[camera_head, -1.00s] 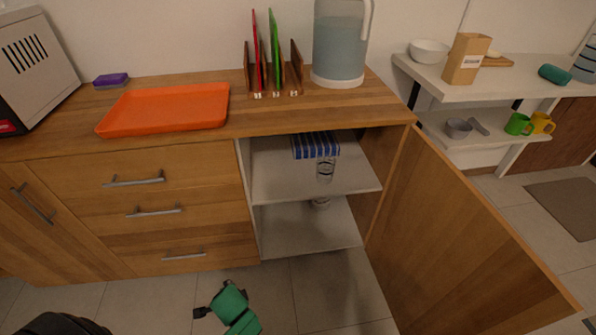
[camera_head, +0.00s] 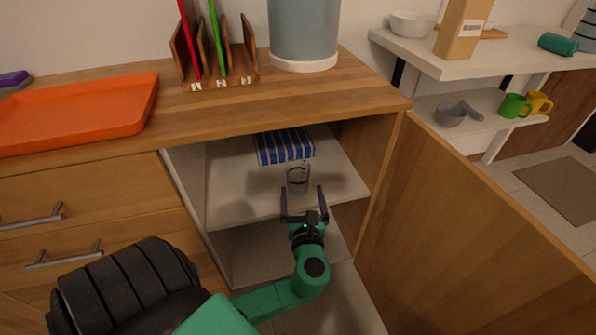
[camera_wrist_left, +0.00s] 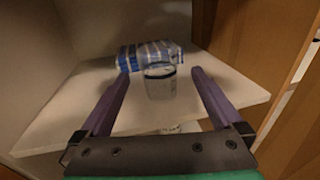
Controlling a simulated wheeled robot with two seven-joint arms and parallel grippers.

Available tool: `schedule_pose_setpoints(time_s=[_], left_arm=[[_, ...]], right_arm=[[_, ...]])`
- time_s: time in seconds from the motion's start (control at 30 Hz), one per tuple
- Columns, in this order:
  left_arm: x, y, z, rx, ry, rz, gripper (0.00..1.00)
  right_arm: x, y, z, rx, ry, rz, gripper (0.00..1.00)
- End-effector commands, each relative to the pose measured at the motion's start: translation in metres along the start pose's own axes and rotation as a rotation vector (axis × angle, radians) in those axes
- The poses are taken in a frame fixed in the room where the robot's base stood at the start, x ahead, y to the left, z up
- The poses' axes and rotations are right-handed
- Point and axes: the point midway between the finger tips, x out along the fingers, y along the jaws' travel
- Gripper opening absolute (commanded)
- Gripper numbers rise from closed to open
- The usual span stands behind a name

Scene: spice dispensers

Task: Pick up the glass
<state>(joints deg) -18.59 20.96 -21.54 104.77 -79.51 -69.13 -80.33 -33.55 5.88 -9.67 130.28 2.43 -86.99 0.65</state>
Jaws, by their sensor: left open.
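The glass (camera_head: 298,177) is a clear tumbler standing upright on the upper shelf of the open cabinet. It also shows in the left wrist view (camera_wrist_left: 160,82), ahead of and between the two finger lines. My left gripper (camera_head: 304,190) is open and empty at the front edge of that shelf, its fingers pointing at the glass. In the left wrist view its two purple fingers (camera_wrist_left: 158,78) stand on either side of the lower view, apart from each other. I cannot tell whether the fingertips reach past the near side of the glass. My right gripper is not in view.
A blue-and-white striped cloth or box (camera_head: 285,146) lies just behind the glass. The shelf (camera_head: 235,195) is otherwise bare. The open cabinet door (camera_head: 470,230) stands to the right. The countertop (camera_head: 220,112) overhangs the shelf and holds an orange tray (camera_head: 75,115) and a rack.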

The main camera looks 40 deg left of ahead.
Motion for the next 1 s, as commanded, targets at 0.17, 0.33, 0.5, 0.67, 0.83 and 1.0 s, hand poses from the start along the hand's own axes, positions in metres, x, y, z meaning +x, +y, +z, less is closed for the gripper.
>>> schedule_pose_setpoints(time_s=[0.17,0.33,0.5,0.67,0.83,1.0], left_arm=[[0.048,0.001,-0.003,-0.005,-0.003,0.004,1.00],[0.077,0.001,-0.002,-0.007,0.001,0.003,1.00],[0.101,0.003,0.000,-0.008,-0.001,0.004,1.00],[0.127,0.004,0.001,-0.007,0.002,0.004,1.00],[0.131,0.004,0.002,-0.007,0.005,0.002,1.00],[0.131,0.004,0.002,-0.008,0.005,0.003,0.62]], right_arm=[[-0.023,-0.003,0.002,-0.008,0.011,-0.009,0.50],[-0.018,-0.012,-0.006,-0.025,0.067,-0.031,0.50],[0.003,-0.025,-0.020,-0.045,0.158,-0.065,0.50],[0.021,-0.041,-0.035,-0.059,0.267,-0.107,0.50],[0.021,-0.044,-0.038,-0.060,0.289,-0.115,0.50],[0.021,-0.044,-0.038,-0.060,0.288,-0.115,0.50]])
